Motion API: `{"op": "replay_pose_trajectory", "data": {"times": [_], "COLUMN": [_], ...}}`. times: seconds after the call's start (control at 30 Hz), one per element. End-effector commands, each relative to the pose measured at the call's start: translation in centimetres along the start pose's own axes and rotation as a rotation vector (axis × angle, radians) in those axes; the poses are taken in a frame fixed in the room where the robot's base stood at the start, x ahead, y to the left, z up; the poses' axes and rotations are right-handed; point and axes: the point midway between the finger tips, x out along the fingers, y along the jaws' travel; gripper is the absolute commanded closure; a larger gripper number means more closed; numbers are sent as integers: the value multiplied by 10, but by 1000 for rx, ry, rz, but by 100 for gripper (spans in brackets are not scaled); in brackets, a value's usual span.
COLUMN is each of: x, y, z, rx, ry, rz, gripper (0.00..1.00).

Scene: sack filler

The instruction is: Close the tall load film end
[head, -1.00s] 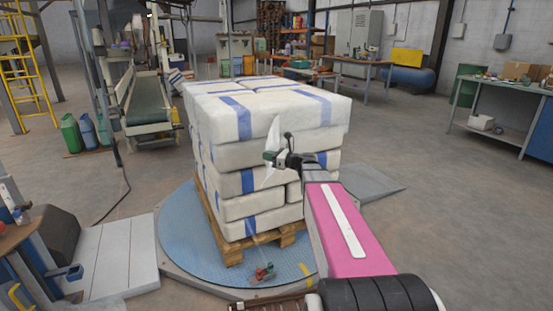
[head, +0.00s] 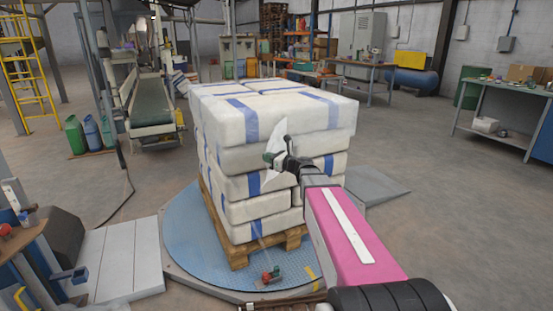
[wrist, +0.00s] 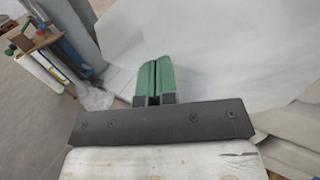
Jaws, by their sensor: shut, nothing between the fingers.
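The tall load is a stack of white sacks with blue bands (head: 238,190) on a wooden pallet (head: 238,256), on the blue turntable (head: 185,240). A pale pointed flap, seemingly the film end (head: 280,134), stands at the stack's near face, partly behind my gripper (head: 268,158). My gripper is shut and empty. In the wrist view its green fingers (wrist: 153,80) are together, in front of a broad pale sheet (wrist: 215,45). I cannot tell whether the fingertips touch it. A thin clear strip runs from the pallet down to a small red and green device (head: 271,275).
A workbench with a blue clamp (head: 72,273) and a grey ramp (head: 120,262) are at the left. A conveyor (head: 150,100) stands behind the stack on the left.

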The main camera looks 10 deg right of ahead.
Motion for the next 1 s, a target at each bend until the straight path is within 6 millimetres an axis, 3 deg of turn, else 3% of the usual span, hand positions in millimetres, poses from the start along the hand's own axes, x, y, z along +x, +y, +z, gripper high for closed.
{"op": "replay_pose_trajectory", "data": {"times": [0.13,0.5,0.8,1.0], "x": [22,65,89,95], "y": [10,6,2,0], "z": [0,0,0,0], "rx": [-1,0,-1,-1], "ry": [0,0,0,0], "rz": [-75,-210,-208,-209], "gripper": [100,100,100,100]}}
